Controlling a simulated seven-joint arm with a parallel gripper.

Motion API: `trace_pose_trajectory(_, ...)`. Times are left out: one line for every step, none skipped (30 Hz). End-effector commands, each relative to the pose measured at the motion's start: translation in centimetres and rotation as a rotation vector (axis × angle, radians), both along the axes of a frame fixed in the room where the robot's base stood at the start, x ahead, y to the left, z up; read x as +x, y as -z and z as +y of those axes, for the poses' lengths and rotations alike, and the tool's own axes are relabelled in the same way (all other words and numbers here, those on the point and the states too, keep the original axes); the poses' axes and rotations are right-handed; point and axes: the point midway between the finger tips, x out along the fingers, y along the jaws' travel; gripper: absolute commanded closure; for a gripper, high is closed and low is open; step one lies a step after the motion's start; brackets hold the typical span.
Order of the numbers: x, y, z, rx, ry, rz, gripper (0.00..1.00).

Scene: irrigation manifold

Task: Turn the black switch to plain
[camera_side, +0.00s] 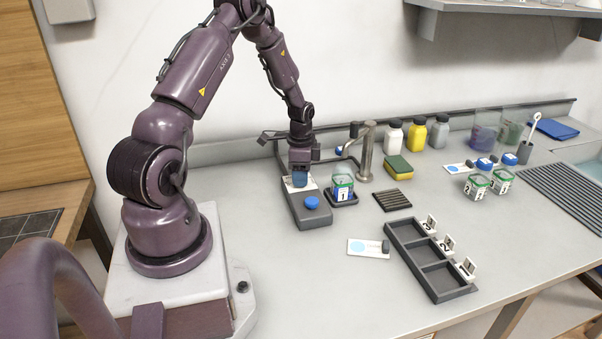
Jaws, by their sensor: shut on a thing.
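A grey box (309,216) with a round blue button (311,202) stands on the counter in front of my arm. A white plate (290,186) shows at its far end. My gripper (300,184) points down onto this plate, its bluish fingers shut. The fingers cover what they hold; by position it is the black switch, but I cannot see it or which way it points. Any marking on the plate is too small and covered to read.
A jar marked 1 (342,188) stands on a dark base close right of the box. A metal tap (366,152) rises behind. A three-compartment tray (421,243) and a white card (366,249) with a black piece lie in front. Counter left of the card is clear.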

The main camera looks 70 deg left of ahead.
Motion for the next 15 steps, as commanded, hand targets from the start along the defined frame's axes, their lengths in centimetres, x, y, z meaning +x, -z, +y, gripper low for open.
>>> trace_pose_trajectory(0.02, -0.05, 0.02, 0.001, -0.024, 0.001, 0.79)
trace_pose_trajectory(0.02, -0.05, 0.02, 0.001, -0.042, 0.0, 0.79)
trace_pose_trajectory(0.01, -0.05, 0.04, 0.001, -0.068, 0.001, 0.79)
trace_pose_trajectory(0.01, -0.05, 0.04, 0.001, -0.09, 0.001, 0.79)
trace_pose_trajectory(0.02, -0.06, 0.03, 0.001, -0.112, 0.001, 0.79)
trace_pose_trajectory(0.05, -0.06, 0.04, 0.001, -0.146, 0.0, 0.79)
trace_pose_trajectory(0.05, -0.06, 0.04, 0.001, -0.171, 0.0, 0.79)
trace_pose_trajectory(0.04, -0.06, 0.05, 0.001, -0.196, 0.001, 0.79)
trace_pose_trajectory(0.05, -0.06, 0.05, 0.001, -0.233, 0.001, 0.79)
trace_pose_trajectory(0.05, -0.07, 0.05, 0.001, -0.261, 0.0, 0.79)
trace_pose_trajectory(0.06, -0.07, 0.06, 0.001, -0.288, 0.0, 0.79)
trace_pose_trajectory(0.05, -0.07, 0.08, 0.001, -0.324, 0.0, 0.79)
trace_pose_trajectory(0.05, -0.07, 0.09, 0.001, -0.353, 0.0, 0.79)
trace_pose_trajectory(0.06, -0.07, 0.1, 0.001, -0.38, 0.0, 0.79)
trace_pose_trajectory(0.07, -0.07, 0.09, 0.001, -0.414, 0.0, 0.79)
